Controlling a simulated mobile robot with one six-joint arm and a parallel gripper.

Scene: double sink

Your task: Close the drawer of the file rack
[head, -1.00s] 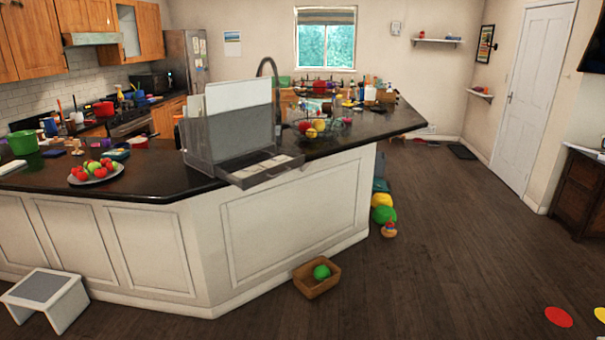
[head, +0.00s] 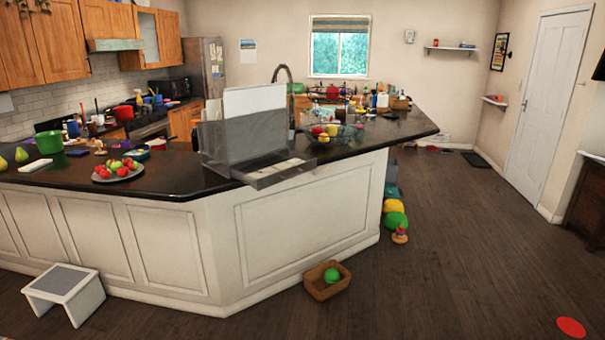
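A grey mesh file rack (head: 236,138) with white papers standing in it sits on the dark countertop near the front corner of the island. Its drawer (head: 277,172) is pulled out and juts past the counter's front edge, with white items lying inside. My gripper and arm are not in view.
The dark countertop (head: 180,175) holds a plate of fruit (head: 118,170) left of the rack and a wire fruit basket (head: 332,130) right of it. On the floor are a white step stool (head: 64,291), a brown box (head: 327,281) and toys (head: 396,220).

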